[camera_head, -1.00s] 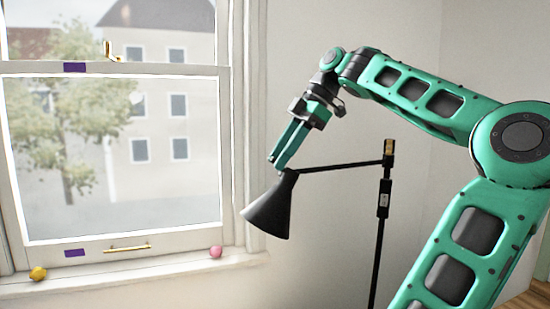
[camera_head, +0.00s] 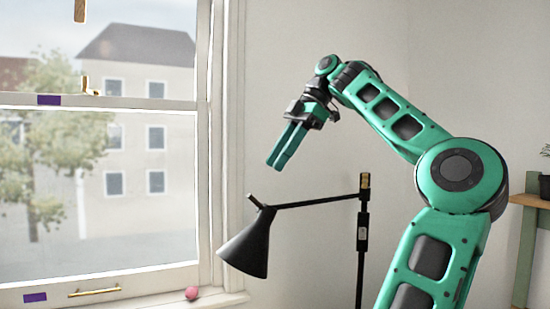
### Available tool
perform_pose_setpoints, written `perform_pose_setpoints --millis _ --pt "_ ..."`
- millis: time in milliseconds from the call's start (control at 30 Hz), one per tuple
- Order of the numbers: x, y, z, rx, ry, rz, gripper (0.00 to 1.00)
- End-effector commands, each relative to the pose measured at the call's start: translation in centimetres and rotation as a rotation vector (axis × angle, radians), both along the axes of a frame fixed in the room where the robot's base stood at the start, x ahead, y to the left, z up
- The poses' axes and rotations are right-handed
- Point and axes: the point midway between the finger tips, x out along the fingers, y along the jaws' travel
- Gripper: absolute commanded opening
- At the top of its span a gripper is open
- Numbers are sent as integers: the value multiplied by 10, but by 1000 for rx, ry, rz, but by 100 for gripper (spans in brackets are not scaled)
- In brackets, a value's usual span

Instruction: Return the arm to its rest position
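My gripper (camera_head: 280,165) hangs from my green arm in the upper middle of the head view. Its two green fingers point down and to the left and lie close together. I see nothing held at their tips, but I cannot tell whether a narrow gap is left between them. The arm is bent at the elbow, with the upper links to the right. The fingertips are above the black lamp shade (camera_head: 248,245) and appear apart from it.
A black floor lamp (camera_head: 362,235) stands between the arm and the window (camera_head: 100,190). A pink ball (camera_head: 192,293) rests on the sill (camera_head: 235,299). A wooden shelf (camera_head: 530,201) with a plant pot (camera_head: 545,186) is at the right edge.

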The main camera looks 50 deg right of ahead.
Motion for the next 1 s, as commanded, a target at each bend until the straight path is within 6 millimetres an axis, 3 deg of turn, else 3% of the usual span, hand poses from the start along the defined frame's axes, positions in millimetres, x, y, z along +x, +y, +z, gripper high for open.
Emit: perform_pose_setpoints --millis 767,867,1000 --pt "-3 -2 6 0 1 -1 29" --pt "1 4 4 0 4 -18 29" --pt "20 39 -9 0 20 -101 29"
